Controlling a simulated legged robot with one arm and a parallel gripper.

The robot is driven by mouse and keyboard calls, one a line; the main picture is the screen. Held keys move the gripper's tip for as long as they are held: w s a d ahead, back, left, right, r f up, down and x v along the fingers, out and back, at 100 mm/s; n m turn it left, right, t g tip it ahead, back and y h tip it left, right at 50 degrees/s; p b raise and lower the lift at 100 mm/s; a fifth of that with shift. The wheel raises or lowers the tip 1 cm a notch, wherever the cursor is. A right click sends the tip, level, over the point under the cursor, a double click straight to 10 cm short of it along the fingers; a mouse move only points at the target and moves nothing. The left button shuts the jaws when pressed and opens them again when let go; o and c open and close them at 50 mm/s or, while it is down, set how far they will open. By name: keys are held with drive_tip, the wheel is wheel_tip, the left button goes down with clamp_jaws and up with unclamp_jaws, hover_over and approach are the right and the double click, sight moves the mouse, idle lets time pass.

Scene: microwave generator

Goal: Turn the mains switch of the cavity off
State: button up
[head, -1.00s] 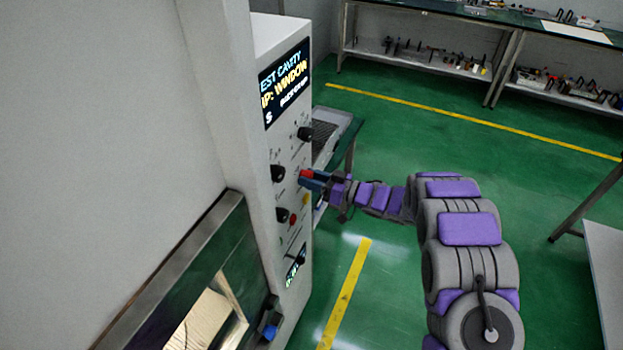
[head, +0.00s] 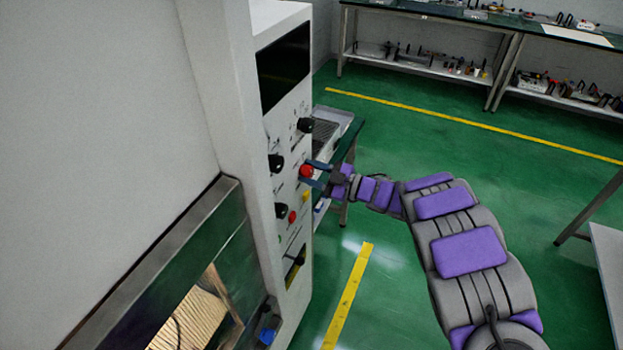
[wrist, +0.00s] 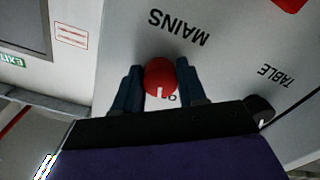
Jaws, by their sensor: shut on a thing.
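The mains switch is a round red knob (head: 306,171) on the white front panel of the cavity (head: 290,228). In the wrist view the red knob (wrist: 160,77) sits below the upside-down word MAINS, with a white mark at its lower edge beside a partly hidden label. My gripper (head: 315,172) is at the knob. In the wrist view my gripper (wrist: 158,84) has one dark blue finger on each side of the knob and is shut on it. The upper display (head: 284,67) is dark.
Black knobs (head: 276,163), a red button (head: 292,217) and a yellow button (head: 305,196) are close by on the panel. The cavity window (head: 190,310) is at lower left. A green-topped bench (head: 347,146) stands behind the panel.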

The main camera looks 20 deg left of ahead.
drive_tip(key=shift+f+n+b, duration=0.15)
drive_tip(key=shift+n+b, duration=0.7)
drive_tip(key=shift+n, duration=0.35)
drive_tip(key=o, duration=1)
drive_tip(key=shift+o, duration=0.2)
drive_tip(key=s+d+p, duration=0.1)
drive_tip(key=d+p, duration=0.1)
drive_tip(key=d, duration=1.5)
drive_tip(key=shift+d, duration=0.2)
drive_tip(key=shift+s, duration=0.1)
